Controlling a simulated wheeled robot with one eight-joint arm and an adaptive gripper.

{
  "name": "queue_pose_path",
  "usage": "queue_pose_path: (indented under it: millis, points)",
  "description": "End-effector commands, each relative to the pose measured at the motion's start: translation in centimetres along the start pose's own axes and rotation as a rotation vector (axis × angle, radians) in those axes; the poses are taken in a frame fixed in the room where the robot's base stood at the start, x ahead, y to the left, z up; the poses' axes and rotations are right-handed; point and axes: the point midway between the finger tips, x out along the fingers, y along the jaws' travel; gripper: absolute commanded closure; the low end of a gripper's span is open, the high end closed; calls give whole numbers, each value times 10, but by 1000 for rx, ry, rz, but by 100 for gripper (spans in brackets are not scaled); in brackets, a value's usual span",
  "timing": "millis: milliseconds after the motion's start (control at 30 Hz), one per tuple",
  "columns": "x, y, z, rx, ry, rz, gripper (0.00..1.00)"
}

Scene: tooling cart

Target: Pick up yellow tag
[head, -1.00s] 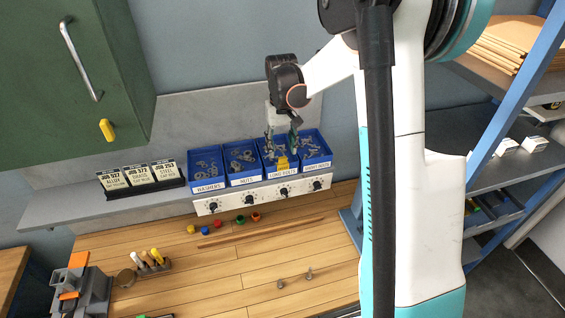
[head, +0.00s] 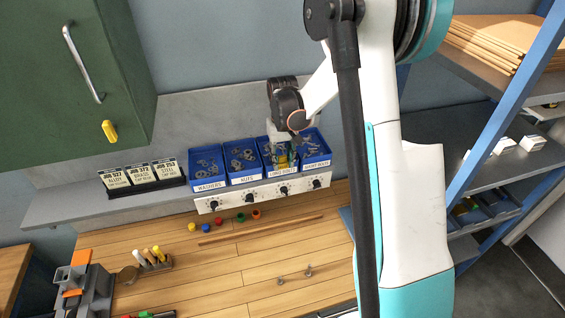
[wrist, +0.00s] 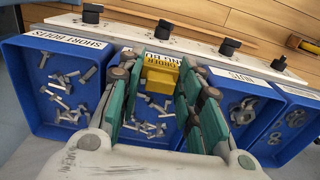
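The yellow tag (wrist: 160,73), a small block with dark lettering, stands at the front of the long bolts bin (wrist: 150,142) in the wrist view. In the head view the yellow tag (head: 282,160) is partly hidden by my gripper (head: 282,149). My gripper is open and points down into that bin. In the wrist view its green-padded fingers (wrist: 160,85) are on either side of the tag, close to its edges. I cannot tell whether they touch it.
Blue bins of washers (head: 207,186), nuts (wrist: 245,112) and short bolts (wrist: 35,90) flank this bin. A white panel with black knobs (head: 262,195) is below the shelf. A green cabinet (head: 60,90) with a yellow piece (head: 109,131) hangs left. Job cards (head: 144,174) stand nearby.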

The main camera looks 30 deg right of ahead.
Motion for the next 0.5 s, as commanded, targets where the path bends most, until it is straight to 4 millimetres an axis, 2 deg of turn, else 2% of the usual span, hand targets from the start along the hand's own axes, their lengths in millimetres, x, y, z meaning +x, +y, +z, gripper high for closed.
queue_pose_path:
  millis: [333, 500]
  points:
    - [-1, 0, 0, 0, 0, 0, 77]
    - [-11, 0, 0, 0, 0, 0, 77]
